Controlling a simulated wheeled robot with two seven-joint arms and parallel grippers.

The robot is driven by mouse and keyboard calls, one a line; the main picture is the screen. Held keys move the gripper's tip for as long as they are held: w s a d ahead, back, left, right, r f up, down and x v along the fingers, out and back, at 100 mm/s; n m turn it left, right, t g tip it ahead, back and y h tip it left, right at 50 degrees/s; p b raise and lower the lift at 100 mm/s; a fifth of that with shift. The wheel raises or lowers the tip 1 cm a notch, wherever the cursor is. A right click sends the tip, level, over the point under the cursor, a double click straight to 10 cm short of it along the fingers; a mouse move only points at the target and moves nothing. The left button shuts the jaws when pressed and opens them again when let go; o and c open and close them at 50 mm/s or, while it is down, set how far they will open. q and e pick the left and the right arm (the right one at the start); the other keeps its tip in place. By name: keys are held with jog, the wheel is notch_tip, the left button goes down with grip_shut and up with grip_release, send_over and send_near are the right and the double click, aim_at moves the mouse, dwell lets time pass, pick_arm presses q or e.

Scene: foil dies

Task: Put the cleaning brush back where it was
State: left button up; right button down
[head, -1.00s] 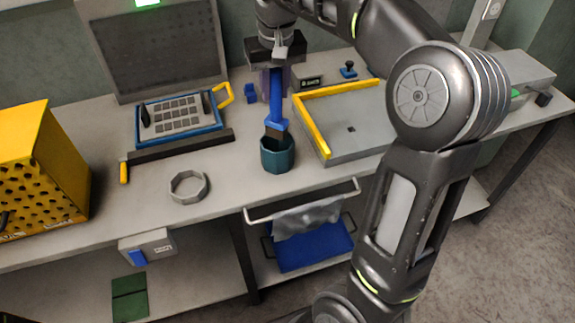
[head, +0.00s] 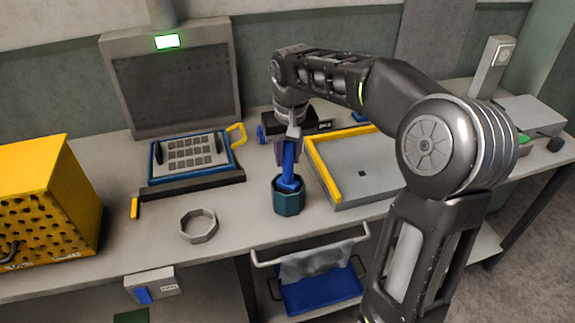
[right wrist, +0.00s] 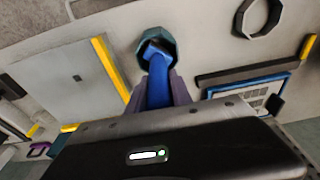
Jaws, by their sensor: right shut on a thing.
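The cleaning brush (head: 289,166) has a blue handle and stands roughly upright, its lower end inside the dark teal cup (head: 288,200) on the bench. My right gripper (head: 288,152) is above the cup, shut on the upper part of the brush handle. In the right wrist view the blue brush (right wrist: 158,82) runs from between the fingers into the cup (right wrist: 170,42). The bristle end is hidden in the cup, and I cannot tell whether it touches the bottom. My left gripper is not in view.
A grey tray (head: 372,188) with a yellow edge lies right of the cup. A grey ring (head: 198,226) lies to the left, before a blue-framed die panel (head: 187,152). A yellow perforated box (head: 40,205) stands at far left. A cloth hangs below the bench edge.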

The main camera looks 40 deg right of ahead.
aim_at(288, 167)
jog(key=shift+f, duration=1.8)
jog(key=shift+f, duration=0.15)
jog(key=c, duration=1.1)
grip_release()
jog(key=shift+c, duration=0.2)
notch_tip(288, 167, up, 12)
jog(key=s, duration=0.1)
jog(key=shift+s+a+r, duration=0.2)
jog(key=shift+s+a, duration=0.15)
